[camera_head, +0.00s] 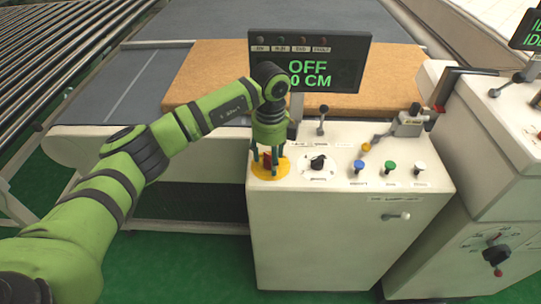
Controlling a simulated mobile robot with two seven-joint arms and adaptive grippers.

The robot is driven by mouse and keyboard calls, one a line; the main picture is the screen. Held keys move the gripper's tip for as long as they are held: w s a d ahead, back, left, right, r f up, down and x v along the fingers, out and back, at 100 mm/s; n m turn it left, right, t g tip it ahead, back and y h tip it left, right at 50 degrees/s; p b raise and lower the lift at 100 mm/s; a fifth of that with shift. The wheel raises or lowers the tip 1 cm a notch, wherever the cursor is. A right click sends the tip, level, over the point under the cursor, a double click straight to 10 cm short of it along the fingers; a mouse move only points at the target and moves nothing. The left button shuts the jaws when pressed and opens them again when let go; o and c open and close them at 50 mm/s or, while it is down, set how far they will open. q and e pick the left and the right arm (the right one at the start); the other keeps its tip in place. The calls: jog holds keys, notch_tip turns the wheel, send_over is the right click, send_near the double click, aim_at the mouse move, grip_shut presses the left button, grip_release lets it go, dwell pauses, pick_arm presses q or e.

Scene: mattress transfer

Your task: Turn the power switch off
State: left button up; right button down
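My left gripper (267,155) points straight down over a yellow round plate (281,170) at the left end of the white control console. A small red part (267,159), apparently the power switch, shows between its fingers. The fingers stand on either side of it; whether they touch it I cannot tell. The display (310,62) above the console reads "OFF" with a partly covered "0 CM" line, and my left wrist covers its lower left part. My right gripper is not in view.
The console top (335,140) also carries a black knob (318,162), a small lever (322,118), and blue (359,166), green (390,166) and white (420,167) buttons. A brown mattress slab (215,70) lies on the conveyor behind. Another machine (500,125) stands close at right.

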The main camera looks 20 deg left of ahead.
aim_at(270, 156)
pick_arm(q)
jog(key=shift+r, duration=0.25)
notch_tip(270, 156, up, 12)
jog(key=shift+f, duration=0.2)
dwell(0.6)
